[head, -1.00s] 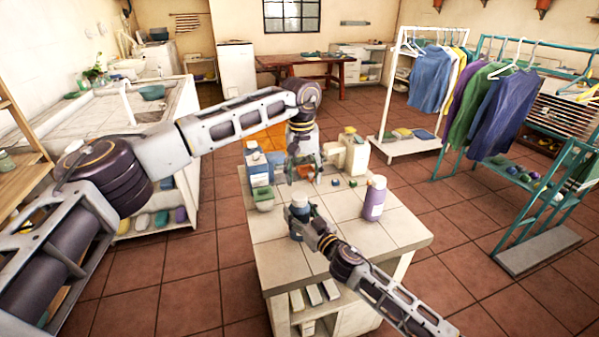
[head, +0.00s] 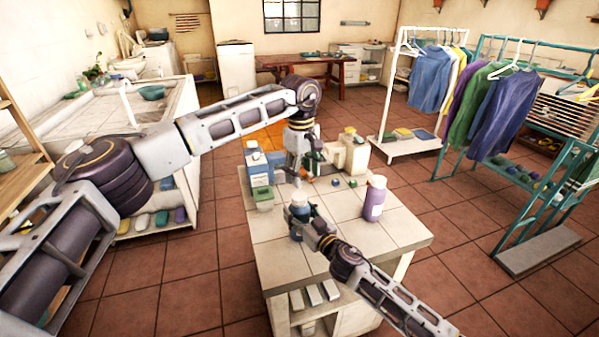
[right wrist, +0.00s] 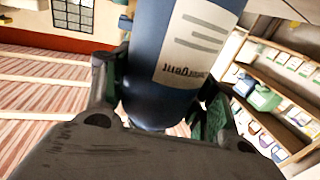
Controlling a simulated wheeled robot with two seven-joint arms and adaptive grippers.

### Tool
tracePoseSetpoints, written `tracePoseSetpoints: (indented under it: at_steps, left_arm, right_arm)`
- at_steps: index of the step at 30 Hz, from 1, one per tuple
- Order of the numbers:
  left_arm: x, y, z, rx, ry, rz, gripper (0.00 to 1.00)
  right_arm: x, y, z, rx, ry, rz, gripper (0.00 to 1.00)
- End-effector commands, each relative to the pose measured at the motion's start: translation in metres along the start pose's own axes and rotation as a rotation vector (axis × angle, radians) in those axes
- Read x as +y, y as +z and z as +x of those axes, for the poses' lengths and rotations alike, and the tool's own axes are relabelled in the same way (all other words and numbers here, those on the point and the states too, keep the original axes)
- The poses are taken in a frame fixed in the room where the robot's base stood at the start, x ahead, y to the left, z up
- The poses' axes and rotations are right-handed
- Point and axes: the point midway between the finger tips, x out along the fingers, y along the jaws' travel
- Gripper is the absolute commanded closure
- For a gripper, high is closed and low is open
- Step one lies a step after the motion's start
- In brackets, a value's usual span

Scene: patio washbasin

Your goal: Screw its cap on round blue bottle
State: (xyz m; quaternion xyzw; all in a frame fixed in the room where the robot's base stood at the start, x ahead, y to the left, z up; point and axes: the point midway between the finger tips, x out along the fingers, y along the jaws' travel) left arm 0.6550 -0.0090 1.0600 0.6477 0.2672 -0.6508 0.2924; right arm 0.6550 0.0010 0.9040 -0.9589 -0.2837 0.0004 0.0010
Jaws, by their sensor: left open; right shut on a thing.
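The round blue bottle (head: 297,228) stands upright at the near side of the tiled table (head: 345,240). My right gripper (head: 305,218) is shut around its body. In the right wrist view the bottle (right wrist: 185,50) fills the middle between the fingers, with its white label showing and its top out of the picture. My left gripper (head: 298,178) is open and points down, just above and behind the bottle's top. I cannot make out whether a cap is between its fingers or on the bottle's neck.
A purple bottle (head: 375,199) stands right of the blue one. A blue-and-white bottle (head: 258,168), a green-lidded box (head: 263,197) and cream containers (head: 352,155) stand at the back. Small blocks (head: 345,182) lie between. The table's front right is clear.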

Motion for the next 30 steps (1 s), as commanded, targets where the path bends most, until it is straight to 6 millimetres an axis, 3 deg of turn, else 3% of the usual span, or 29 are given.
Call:
tracePoseSetpoints:
  at_steps: [30]
  left_arm:
    - [-0.0025,-0.0026,-0.0017,0.012,-0.007,-0.827,0.41]
  right_arm:
    - [-0.0003,0.0002,0.0,0.0,0.0,0.001,1.0]
